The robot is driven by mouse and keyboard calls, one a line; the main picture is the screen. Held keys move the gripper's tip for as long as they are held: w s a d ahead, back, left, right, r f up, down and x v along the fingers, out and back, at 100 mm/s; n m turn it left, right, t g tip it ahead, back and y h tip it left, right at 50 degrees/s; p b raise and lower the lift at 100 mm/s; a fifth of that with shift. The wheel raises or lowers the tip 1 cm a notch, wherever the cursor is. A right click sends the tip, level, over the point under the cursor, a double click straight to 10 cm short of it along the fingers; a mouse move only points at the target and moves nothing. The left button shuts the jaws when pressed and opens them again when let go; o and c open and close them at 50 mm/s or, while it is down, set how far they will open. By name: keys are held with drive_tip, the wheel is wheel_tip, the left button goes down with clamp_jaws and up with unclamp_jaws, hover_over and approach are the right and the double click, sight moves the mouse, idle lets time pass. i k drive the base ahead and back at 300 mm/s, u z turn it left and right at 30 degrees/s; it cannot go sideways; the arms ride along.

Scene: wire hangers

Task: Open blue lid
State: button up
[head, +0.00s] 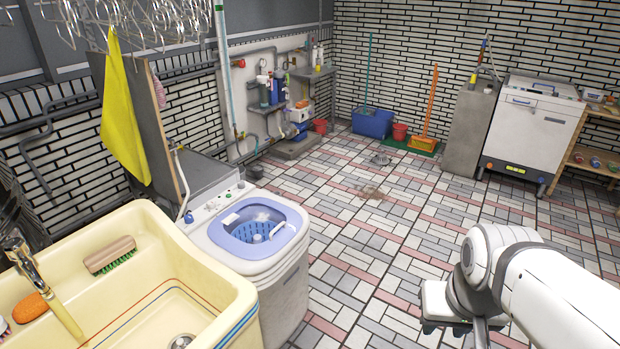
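A white top-loading washing machine (228,256) stands left of centre, beside the sink. Its blue lid (290,216) appears as a blue, rounded rim on the top. A perforated blue tub shows in the middle, and I cannot tell whether through a clear pane or an open gap. No raised lid is visible. My gripper (480,335) hangs low at the bottom right, well right of the machine and apart from it, over the tiled floor. Its fingers are mostly cut off by the bottom edge, so its opening is hidden.
A cream sink (215,290) with a brush and an orange soap fills the lower left. Wire hangers (130,20) and a yellow cloth (122,110) hang at upper left. The tiled floor (385,235) between the machine and my arm is clear.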

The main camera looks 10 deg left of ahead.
sight(216, 231)
drive_tip(key=i, duration=1.5)
drive_tip(key=u, duration=1.05)
